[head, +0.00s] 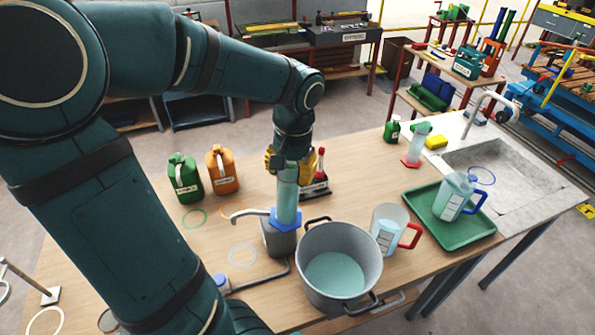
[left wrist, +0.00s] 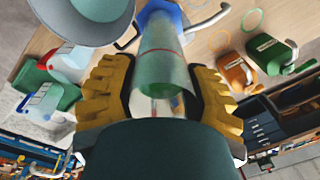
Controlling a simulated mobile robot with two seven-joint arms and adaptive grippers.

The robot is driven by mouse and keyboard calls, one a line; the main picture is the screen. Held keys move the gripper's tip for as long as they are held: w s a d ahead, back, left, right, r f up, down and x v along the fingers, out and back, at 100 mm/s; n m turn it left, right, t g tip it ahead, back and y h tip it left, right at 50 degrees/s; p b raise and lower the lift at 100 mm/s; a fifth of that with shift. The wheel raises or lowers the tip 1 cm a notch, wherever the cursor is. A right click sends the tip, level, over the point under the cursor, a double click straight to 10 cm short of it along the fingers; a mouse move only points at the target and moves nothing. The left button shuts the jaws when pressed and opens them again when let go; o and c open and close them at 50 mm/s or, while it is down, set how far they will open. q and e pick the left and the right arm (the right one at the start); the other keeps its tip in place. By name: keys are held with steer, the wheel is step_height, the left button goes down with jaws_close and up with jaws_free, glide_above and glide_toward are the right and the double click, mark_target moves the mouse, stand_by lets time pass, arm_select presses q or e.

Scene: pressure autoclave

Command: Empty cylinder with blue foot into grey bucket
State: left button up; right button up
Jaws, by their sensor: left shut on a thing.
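The clear cylinder with the blue foot (head: 286,205) stands about upright in the head view, pale teal inside. My left gripper (head: 287,163) is shut around its upper part; yellow fingers lie on both sides of it in the left wrist view (left wrist: 160,92). Its blue foot (head: 285,221) appears just above or in front of a small grey box-like vessel; I cannot tell whether they touch. The grey bucket (head: 370,262) stands to the right of the foot, with pale teal liquid inside. It also shows at upper left in the left wrist view (left wrist: 95,22). My right gripper is not in view.
A jug with a red handle (head: 388,232) stands right of the bucket. A green tray (head: 470,233) holds a blue-handled jug (head: 455,197). Green (head: 184,180) and orange (head: 222,172) canisters stand behind at left. A red-footed cylinder (head: 415,148) is near the sink (head: 505,165).

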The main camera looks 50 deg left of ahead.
arm_select(q)
steer(key=shift+a, duration=0.3)
step_height(320, 180, up, 3)
steer(key=shift+f, duration=0.1)
stand_by(0.6)
